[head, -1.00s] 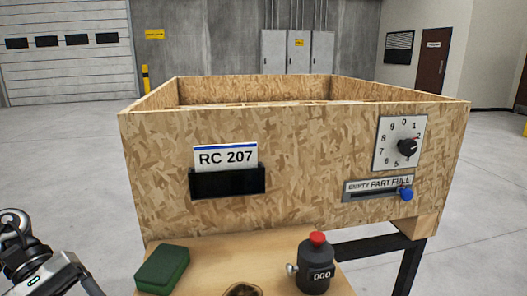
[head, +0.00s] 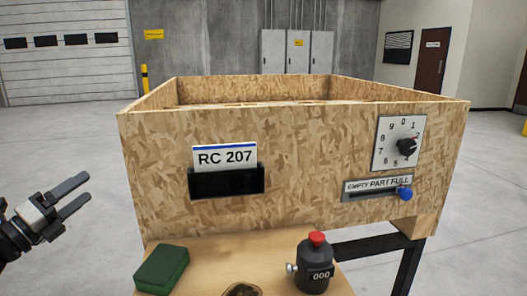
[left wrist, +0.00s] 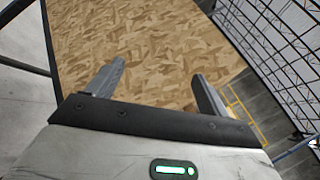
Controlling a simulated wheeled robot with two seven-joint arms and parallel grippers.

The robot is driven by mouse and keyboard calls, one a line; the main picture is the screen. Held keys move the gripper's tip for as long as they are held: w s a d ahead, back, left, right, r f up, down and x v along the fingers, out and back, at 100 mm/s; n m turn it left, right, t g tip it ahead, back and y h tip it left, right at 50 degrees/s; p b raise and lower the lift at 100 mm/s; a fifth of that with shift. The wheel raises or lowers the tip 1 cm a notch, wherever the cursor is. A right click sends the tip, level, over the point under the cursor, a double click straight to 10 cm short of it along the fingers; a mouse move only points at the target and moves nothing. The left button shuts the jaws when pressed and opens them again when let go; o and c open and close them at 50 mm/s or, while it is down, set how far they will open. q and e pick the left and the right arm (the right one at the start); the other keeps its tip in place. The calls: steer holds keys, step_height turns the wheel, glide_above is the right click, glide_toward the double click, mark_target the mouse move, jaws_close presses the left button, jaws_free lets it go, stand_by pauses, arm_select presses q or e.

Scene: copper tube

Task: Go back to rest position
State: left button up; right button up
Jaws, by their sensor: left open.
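My left gripper (head: 84,194) is at the left edge of the head view, open and empty, in the air to the left of the wooden box. Its two fingers point right and slightly up, apart from each other. In the left wrist view the open fingers (left wrist: 158,85) show with nothing between them, and the box's board side (left wrist: 150,40) lies beyond them. My right gripper is not in view. The wooden box (head: 290,150) carries a card marked RC 207 (head: 225,157) in a black holder (head: 226,182).
On the box front are a dial (head: 398,143) and a slider with a blue knob (head: 404,194). On the ledge below stand a green block (head: 162,268), a dark round item (head: 242,289) and a black counter with a red button (head: 315,265). Open floor (head: 60,140) lies at left.

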arm_select(q)
steer(key=w+a+f+n+y, duration=0.25)
steer(key=a+n+y, duration=0.9)
steer(key=n, duration=0.65)
step_height(320, 180, down, 7)
steer(key=s+a+n+g+y, duration=0.2)
steer(key=a+n+g+y, duration=0.15)
steer(key=n, duration=0.45)
steer(key=s+d+f+g+h, duration=0.1)
steer(key=s+d+f+h, duration=0.3)
steer(key=d+f, duration=0.65)
steer(key=s+d+f+g+h, duration=0.1)
steer(key=s+d+f+g, duration=0.1)
steer(key=s+d+f, duration=0.65)
steer(key=s+d+f+n+h, duration=0.1)
steer(key=s+d, duration=0.3)
steer(key=d, duration=0.3)
steer(key=s+d+f+n+g+h, duration=0.1)
steer(key=s+d, duration=0.4)
steer(key=d, duration=0.3)
steer(key=s+d+f+h, duration=0.1)
steer(key=s+d+h, duration=0.1)
steer(key=s+d, duration=0.2)
steer(key=d, duration=0.3)
steer(key=shift+s+d+f+n, duration=0.15)
steer(key=shift+s+d+n, duration=0.1)
steer(key=shift+n, duration=0.15)
steer(key=shift+a+g, duration=0.1)
steer(key=shift+g, duration=0.15)
steer(key=shift+c, duration=0.3)
